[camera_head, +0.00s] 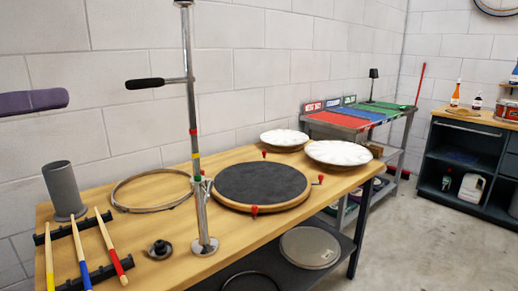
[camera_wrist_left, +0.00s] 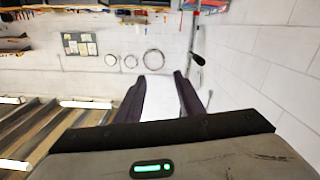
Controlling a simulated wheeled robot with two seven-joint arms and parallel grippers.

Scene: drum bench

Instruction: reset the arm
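The dark purple finger of my left gripper (camera_head: 38,102) shows at the left edge of the head view, raised above the bench and touching nothing there. In the left wrist view, the two dark fingers of my left gripper (camera_wrist_left: 160,76) stand apart with only pale wall visible between them. The gripper is open and empty. My right gripper is in neither view. A metal stand (camera_head: 194,150) rises from the wooden bench (camera_head: 185,266), with a black-gripped side lever (camera_head: 146,83) pointing left.
A round black drum pad (camera_head: 260,183), two white drumheads (camera_head: 338,152), a metal hoop (camera_head: 152,205), a grey cup (camera_head: 63,190) and several drumsticks (camera_head: 80,253) occupy the bench. A shelf with coloured mats (camera_head: 355,118) and a dark cabinet (camera_head: 462,160) stand beyond. Floor at right is clear.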

